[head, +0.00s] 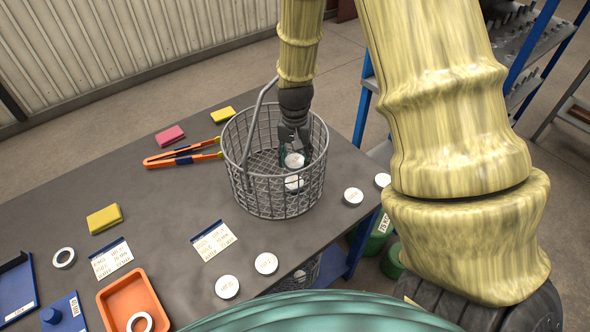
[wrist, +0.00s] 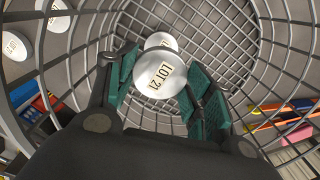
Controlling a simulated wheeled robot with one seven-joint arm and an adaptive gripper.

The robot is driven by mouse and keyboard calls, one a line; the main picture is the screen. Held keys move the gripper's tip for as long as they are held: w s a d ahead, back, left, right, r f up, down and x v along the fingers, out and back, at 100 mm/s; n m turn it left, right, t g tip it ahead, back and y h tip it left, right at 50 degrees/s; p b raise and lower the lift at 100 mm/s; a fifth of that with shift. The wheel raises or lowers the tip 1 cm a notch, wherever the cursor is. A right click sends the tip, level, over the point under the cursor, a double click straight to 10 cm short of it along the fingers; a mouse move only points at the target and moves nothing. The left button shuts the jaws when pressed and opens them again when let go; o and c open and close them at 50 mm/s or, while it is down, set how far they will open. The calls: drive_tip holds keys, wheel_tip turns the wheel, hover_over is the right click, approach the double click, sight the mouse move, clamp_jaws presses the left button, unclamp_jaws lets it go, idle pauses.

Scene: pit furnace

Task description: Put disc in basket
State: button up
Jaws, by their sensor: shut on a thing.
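The wire basket (head: 245,185) stands upright on the dark table, its handle raised to the left. My gripper (head: 293,150) reaches down inside the basket from above and is shut on a white disc (head: 294,160). In the wrist view the held disc (wrist: 162,73) is marked LOT 21 and sits between the green finger pads. A second white disc (head: 294,183) lies lower in the basket. In the wrist view that second disc (wrist: 160,41) is partly hidden behind the held one. The basket's mesh wall surrounds my gripper.
White discs lie on the table outside the basket: one (head: 353,196) to its right, another (head: 266,263) in front, one (head: 227,287) nearer. Orange-handled tongs (head: 183,158), an orange tray (head: 133,300) and a yellow block (head: 104,219) lie left. A blue-framed rack stands at right.

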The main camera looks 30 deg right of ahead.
sight(295, 161)
drive_tip(key=shift+f+p, duration=0.7)
drive_tip(key=shift+f, duration=2.55)
drive_tip(key=shift+f, duration=0.55)
drive_tip(key=o, duration=1.3)
drive_tip(key=shift+r, duration=0.8)
drive_tip(key=shift+r+b, duration=1.45)
drive_tip(key=shift+r, duration=4.35)
